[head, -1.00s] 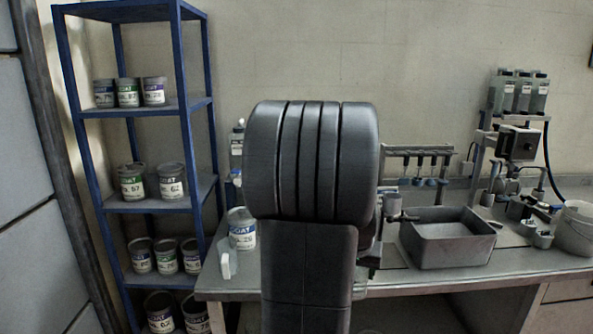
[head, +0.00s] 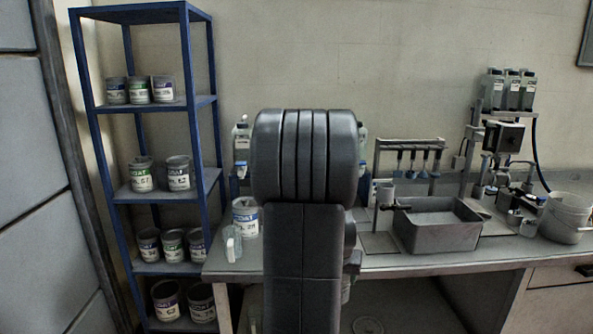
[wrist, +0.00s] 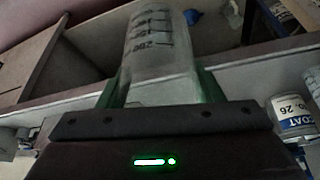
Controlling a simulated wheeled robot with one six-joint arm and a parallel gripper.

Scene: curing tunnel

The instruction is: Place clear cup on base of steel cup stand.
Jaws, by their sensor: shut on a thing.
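A clear cup (wrist: 158,60) with dark graduation marks fills the upper middle of the wrist view. My gripper (wrist: 158,90) is shut on it, with one green finger on each side. In the head view my own arm hides the gripper and most or all of the cup. What looks like the steel cup stand is on the bench just right of my arm, with a small grey cup (head: 385,193) held above a flat base plate (head: 380,243). The stand's base looks bare; my arm covers part of the area beside it.
A clear jug (head: 232,244) and a white-labelled can (head: 245,217) stand at the bench's left end. A grey basin (head: 437,236) is right of the stand, with a white bucket (head: 567,218) farther right. A blue shelf (head: 206,160) with paint cans stands left.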

